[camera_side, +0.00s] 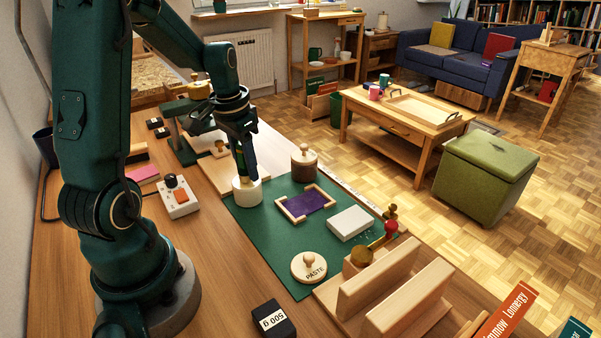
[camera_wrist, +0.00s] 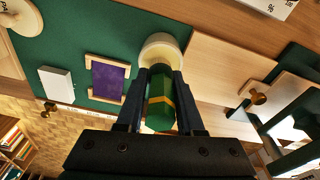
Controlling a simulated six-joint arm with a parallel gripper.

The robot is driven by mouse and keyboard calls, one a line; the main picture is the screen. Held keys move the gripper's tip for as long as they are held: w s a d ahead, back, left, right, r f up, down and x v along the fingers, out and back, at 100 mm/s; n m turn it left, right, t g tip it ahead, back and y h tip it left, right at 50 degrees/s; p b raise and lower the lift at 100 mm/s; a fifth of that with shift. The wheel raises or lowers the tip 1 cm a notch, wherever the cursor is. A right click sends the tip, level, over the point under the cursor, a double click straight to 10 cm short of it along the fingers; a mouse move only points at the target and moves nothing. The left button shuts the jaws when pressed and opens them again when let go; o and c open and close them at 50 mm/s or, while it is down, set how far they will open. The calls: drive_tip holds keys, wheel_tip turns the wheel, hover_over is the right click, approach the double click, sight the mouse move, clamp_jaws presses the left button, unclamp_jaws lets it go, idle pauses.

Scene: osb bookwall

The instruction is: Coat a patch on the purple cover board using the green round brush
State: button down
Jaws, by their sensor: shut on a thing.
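The purple cover board (camera_side: 308,202) lies in a pale wooden frame on the green mat (camera_side: 258,237). It also shows in the wrist view (camera_wrist: 110,84), with no coated patch that I can make out. My gripper (camera_side: 243,173) is shut on the green round brush (camera_wrist: 160,108), which has a yellow band. The brush points down at the cream pot (camera_side: 247,194), which stands on the mat left of the board. In the wrist view the pot (camera_wrist: 163,45) sits just past my fingertips. The brush's bristles are hidden, apparently inside the pot.
A round lid marked PASTE (camera_side: 309,267) lies on the mat's near part. A white block (camera_side: 350,223) lies right of the board, and a brown knobbed pot (camera_side: 304,164) stands behind it. A wooden press (camera_side: 380,280) and a black 500 g weight (camera_side: 273,320) are nearer.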

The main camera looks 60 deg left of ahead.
drive_tip(key=shift+r, duration=3.3)
